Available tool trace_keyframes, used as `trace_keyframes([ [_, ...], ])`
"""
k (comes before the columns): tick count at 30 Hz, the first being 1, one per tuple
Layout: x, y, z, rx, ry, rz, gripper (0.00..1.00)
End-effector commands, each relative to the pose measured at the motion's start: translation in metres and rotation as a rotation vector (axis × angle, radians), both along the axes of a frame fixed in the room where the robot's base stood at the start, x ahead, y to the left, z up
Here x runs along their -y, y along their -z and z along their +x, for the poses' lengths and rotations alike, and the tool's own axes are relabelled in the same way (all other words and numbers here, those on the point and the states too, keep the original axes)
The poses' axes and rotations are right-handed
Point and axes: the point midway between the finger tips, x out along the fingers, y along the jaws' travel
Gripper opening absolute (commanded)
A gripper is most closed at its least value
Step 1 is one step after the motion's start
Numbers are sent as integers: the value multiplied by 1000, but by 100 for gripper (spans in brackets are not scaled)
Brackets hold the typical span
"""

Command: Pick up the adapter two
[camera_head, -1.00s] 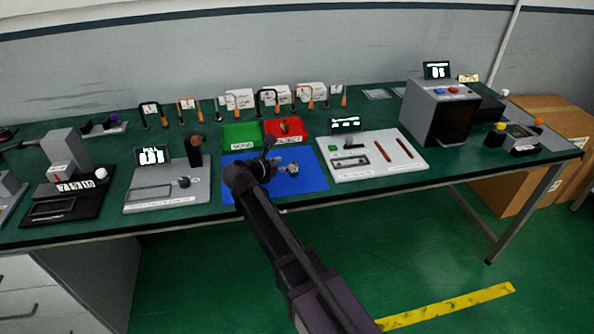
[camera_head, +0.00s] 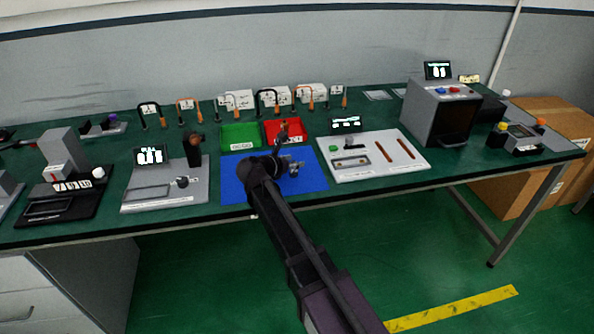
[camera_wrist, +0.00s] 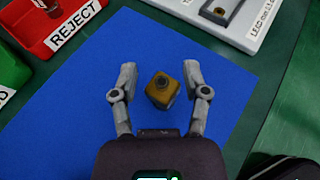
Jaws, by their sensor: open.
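A small brass-coloured block with a dark round socket on top, seemingly the adapter (camera_wrist: 162,90), rests on the blue mat (camera_wrist: 75,110) in the wrist view. No marking on it tells me its number. My gripper (camera_wrist: 160,70) is open, with one grey finger on each side of the block and a gap on both sides. In the head view my gripper (camera_head: 291,168) is over the right part of the blue mat (camera_head: 232,190). The block cannot be told apart from the fingers there.
A red REJECT tray (camera_head: 270,135) and a green tray (camera_head: 235,140) stand behind the mat. A white panel (camera_head: 375,172) with a small display is to the right. A grey fixture (camera_head: 165,192) is to the left. Hooked cables line the back of the table.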

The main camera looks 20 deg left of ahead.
Motion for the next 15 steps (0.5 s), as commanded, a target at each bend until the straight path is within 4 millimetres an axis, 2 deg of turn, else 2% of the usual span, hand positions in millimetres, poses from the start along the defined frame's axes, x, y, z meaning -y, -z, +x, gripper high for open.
trace_keyframes([
  [7,0,0,0,0,0,0,60],
  [8,0,0,0,0,0,0,54],
  [13,0,0,0,0,0,1,3],
  [15,0,0,0,-1,0,1,0],
])
